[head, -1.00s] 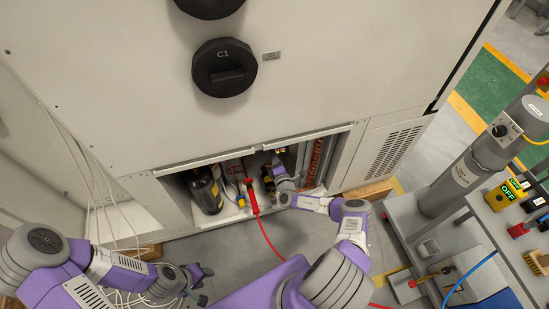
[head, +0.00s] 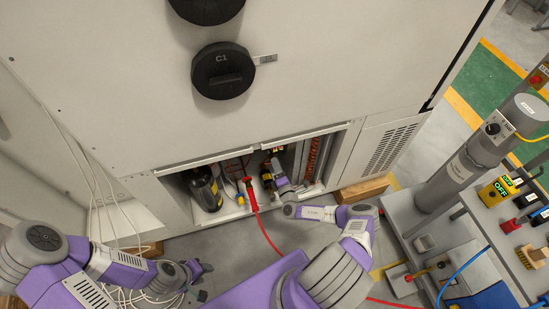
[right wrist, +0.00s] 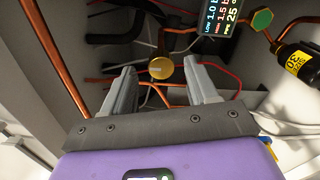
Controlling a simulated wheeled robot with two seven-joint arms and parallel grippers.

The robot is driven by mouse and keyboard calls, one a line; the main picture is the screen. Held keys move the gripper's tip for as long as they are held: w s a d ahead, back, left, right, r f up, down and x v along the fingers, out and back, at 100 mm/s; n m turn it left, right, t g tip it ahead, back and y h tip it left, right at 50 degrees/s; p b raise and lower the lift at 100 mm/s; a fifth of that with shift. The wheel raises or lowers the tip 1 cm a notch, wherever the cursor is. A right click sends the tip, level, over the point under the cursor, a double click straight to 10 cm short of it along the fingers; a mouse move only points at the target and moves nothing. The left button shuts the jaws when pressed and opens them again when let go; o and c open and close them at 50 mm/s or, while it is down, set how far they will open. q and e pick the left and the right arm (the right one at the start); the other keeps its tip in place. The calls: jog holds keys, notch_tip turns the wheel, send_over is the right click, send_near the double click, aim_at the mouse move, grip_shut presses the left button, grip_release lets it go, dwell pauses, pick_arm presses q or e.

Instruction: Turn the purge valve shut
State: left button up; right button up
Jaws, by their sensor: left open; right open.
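A round yellow knob with a pale bar across its face (right wrist: 161,68) sits among copper pipes inside the open bay. It looks like the purge valve, but I see no label on it. In the right wrist view my right gripper (right wrist: 160,82) is open, with one finger on each side of the knob as seen from the wrist. I cannot tell whether the fingers touch it. In the head view my right gripper (head: 275,163) reaches into the bay and hides the knob. My left gripper (head: 203,272) is open and empty, low over the floor outside the cabinet.
A black cylinder (head: 206,188) and a red-handled hose (head: 250,194) stand in the bay, left of my right gripper. A control cart (head: 500,225) stands at the right.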

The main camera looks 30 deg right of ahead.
jog(key=shift+v, duration=0.8)
